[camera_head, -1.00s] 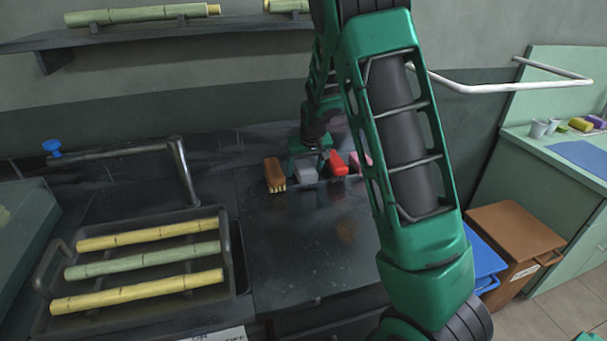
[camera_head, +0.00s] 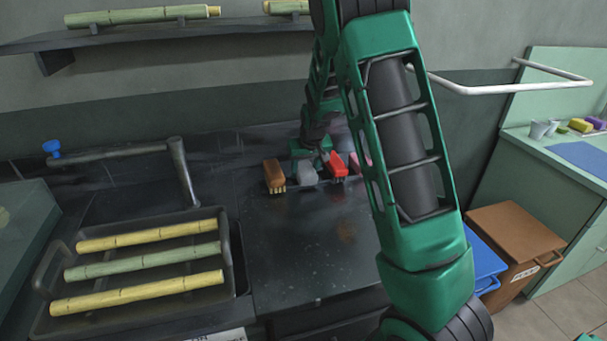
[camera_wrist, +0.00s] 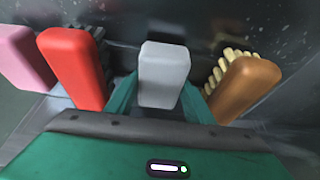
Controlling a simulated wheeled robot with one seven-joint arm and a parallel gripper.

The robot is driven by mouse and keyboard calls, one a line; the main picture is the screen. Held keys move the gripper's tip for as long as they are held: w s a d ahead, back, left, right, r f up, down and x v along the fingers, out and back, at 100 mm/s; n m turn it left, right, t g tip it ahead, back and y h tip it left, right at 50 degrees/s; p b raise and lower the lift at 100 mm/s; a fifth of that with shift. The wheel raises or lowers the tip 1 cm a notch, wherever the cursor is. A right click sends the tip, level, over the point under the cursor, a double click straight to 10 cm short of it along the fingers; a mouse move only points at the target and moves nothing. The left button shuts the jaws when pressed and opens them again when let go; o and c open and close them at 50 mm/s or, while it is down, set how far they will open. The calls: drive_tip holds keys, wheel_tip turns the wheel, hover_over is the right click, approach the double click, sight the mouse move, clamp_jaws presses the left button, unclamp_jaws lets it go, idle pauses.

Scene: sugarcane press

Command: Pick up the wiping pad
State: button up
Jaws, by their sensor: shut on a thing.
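A grey block-shaped pad (camera_head: 307,176), the likely wiping pad, stands near the wall at the back of the dark counter. In the wrist view the grey pad (camera_wrist: 164,74) is between the two green fingers, with its upper part showing. My gripper (camera_wrist: 164,98) is shut on it; the fingers' grip on its lower part is mostly hidden. In the head view my gripper (camera_head: 310,151) is at the pad, partly covered by my arm. I cannot tell whether the pad is clear of the counter.
A brown brush (camera_head: 274,174) stands close left of the pad. A red brush (camera_head: 336,166) and a pink block (camera_wrist: 27,56) stand on its other side. A tray (camera_head: 237,255) with bamboo-like stalks is at the left. The counter's front middle (camera_head: 300,245) is clear.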

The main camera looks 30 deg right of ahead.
sight(300, 166)
drive_tip(key=shift+r, duration=0.55)
drive_tip(key=r, duration=0.2)
drive_tip(key=a+r, duration=0.1)
drive_tip(key=r, duration=0.1)
drive_tip(key=shift+a+r, duration=0.1)
drive_tip(key=shift+a, duration=0.05)
drive_tip(key=a+r, duration=0.2)
drive_tip(key=a, duration=0.1)
drive_tip(key=a+r, duration=0.2)
drive_tip(key=a, duration=0.2)
drive_tip(key=s+a+r, duration=0.1)
drive_tip(key=a+r, duration=0.1)
drive_tip(key=a, duration=0.1)
drive_tip(key=shift+a+r, duration=0.1)
drive_tip(key=shift+a, duration=0.05)
drive_tip(key=shift+o, duration=1.1)
drive_tip(key=shift+c, duration=0.6)
